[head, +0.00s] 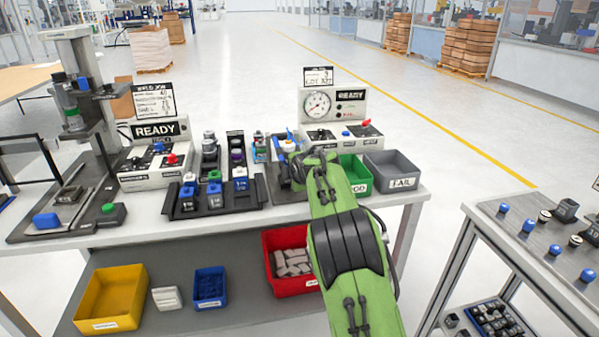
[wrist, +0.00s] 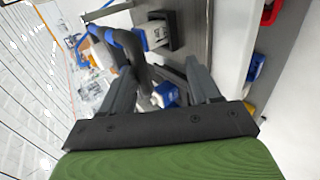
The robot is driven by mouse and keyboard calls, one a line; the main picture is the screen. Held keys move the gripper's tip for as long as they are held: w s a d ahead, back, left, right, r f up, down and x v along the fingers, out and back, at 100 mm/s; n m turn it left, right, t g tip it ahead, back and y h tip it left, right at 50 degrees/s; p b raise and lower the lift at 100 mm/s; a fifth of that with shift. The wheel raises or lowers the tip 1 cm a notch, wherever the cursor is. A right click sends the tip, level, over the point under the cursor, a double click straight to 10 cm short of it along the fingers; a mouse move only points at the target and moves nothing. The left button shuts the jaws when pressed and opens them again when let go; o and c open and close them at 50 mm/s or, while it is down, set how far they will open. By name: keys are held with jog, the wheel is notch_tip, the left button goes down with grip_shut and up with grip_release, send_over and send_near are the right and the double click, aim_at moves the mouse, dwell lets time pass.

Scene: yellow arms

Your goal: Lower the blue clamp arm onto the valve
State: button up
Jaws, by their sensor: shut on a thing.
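The blue clamp arm (head: 290,136) stands up at the fixture on the bench, left of the gauge panel, in the head view. In the wrist view a blue bar (wrist: 128,44), which looks like the clamp arm, meets a dark grey curved part by my fingers. The valve, a small white and blue piece (head: 288,147), is just below the clamp arm. A blue and white piece (wrist: 165,95) shows between the fingers in the wrist view. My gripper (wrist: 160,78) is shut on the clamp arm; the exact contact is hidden.
A gauge panel (head: 333,105) marked READY stands behind the fixture. Green (head: 357,186) and grey (head: 401,184) bins sit to its right. A black rack (head: 212,207) with several blue-topped valves is to the left. A second table (head: 480,215) stands at the right.

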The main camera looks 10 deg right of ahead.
jog(key=v, duration=1.5)
jog(key=shift+p, duration=0.4)
jog(key=shift+s+d+r, duration=0.1)
jog(key=shift+s, duration=0.05)
jog(key=s+f+m+g, duration=0.35)
jog(key=s+m, duration=0.55)
jog(key=s, duration=1)
jog(key=s+f+m+g, duration=0.3)
jog(key=s+m, duration=0.6)
jog(key=s, duration=1)
notch_tip(320, 180, up, 12)
jog(key=t+p, duration=0.1)
jog(key=p, duration=1.2)
jog(key=shift+s, duration=0.25)
jog(key=shift+o, duration=0.5)
jog(key=shift+f, duration=0.1)
